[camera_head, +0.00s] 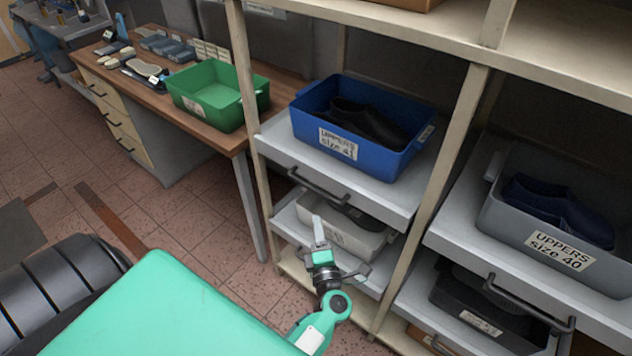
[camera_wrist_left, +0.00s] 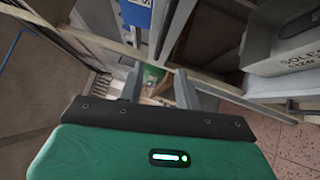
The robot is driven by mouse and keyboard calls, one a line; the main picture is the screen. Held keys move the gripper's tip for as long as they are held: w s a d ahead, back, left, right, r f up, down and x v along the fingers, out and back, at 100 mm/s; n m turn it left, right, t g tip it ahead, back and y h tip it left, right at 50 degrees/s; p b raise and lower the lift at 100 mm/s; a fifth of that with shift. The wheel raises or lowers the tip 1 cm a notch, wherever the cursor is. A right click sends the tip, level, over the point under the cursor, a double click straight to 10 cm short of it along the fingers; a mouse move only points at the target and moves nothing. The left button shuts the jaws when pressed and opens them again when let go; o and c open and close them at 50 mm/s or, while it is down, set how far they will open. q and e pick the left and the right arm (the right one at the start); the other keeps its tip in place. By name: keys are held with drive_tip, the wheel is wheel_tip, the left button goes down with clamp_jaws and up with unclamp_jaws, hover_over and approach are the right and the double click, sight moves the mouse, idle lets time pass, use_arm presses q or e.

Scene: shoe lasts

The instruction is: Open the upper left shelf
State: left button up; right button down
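The upper left shelf (camera_head: 408,195) is a light grey pull-out board with a dark bar handle (camera_head: 318,187) on its front edge. It bears a blue crate (camera_head: 395,163) labelled "UPPERS size 41" with dark shoe uppers inside. My left gripper (camera_head: 340,246) is below the handle, in front of the lower left shelf, apart from the handle in the picture. In the left wrist view its two grey fingers (camera_wrist_left: 160,88) stand apart with nothing seen held between them. My right gripper is in neither view.
A lower left shelf (camera_head: 290,222) holds a pale crate (camera_head: 345,233). To the right, another shelf (camera_head: 450,240) bears a grey crate (camera_head: 490,215) labelled size 40. A wooden desk (camera_head: 225,142) with a green crate (camera_head: 215,95) stands left. Rack posts (camera_head: 250,90) flank the shelf.

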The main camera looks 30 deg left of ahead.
sight(312, 188)
use_arm(q)
drive_tip(key=x, duration=1.2)
drive_tip(key=shift+w+a+r, duration=0.1)
drive_tip(key=shift+w+a, duration=0.25)
drive_tip(key=shift+w, duration=0.05)
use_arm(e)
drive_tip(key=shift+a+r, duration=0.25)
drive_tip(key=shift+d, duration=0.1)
use_arm(q)
clamp_jaws()
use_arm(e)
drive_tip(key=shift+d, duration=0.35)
